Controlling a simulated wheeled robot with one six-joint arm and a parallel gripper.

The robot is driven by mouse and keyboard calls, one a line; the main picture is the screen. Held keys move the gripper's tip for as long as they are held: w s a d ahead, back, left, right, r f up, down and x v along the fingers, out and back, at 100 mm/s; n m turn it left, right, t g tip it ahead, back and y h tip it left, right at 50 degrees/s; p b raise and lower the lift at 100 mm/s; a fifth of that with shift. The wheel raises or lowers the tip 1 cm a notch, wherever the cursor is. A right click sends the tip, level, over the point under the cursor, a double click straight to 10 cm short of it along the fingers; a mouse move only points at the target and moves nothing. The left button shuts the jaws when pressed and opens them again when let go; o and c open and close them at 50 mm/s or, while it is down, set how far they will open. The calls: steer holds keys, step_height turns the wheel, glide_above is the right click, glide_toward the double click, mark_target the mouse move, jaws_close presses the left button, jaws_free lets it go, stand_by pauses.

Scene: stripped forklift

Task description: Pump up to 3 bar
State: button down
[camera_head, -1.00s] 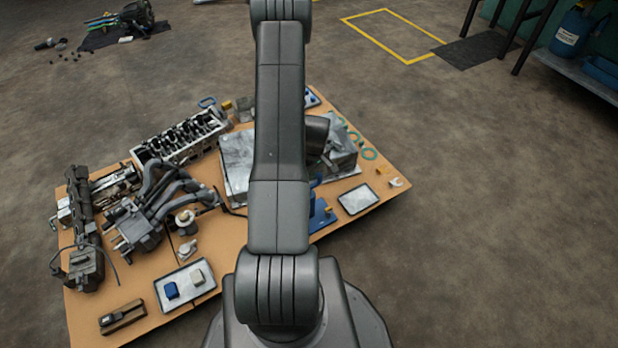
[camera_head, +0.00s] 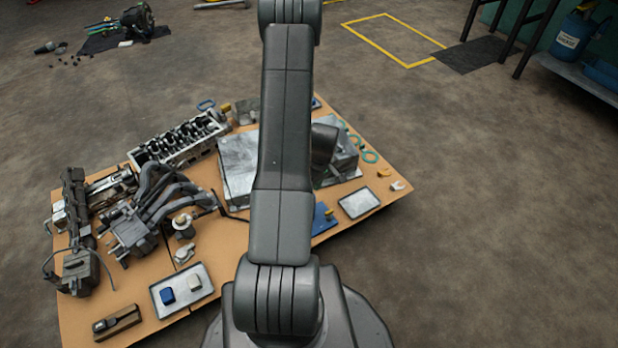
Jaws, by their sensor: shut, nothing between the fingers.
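My arm rises through the middle of the view and runs out at the top edge. A dark rounded piece, which may be part of my wrist, shows just right of it over the grey metal block. My gripper is not visible. A flat blue piece (camera_head: 321,219) with a small yellow part lies on the board right of my arm. It may be the base of a pump, but most of it is hidden behind the arm. No gauge or pressure reading can be made out.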

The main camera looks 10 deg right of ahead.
step_height(320, 180, up, 14)
steer(key=s+p, duration=0.1)
steer(key=p, duration=0.2)
steer(key=shift+d+f+p, duration=0.2)
steer(key=shift+d+p, duration=0.1)
steer(key=shift+d, duration=0.05)
steer(key=shift+s+f, duration=0.1)
steer(key=shift+s, duration=0.05)
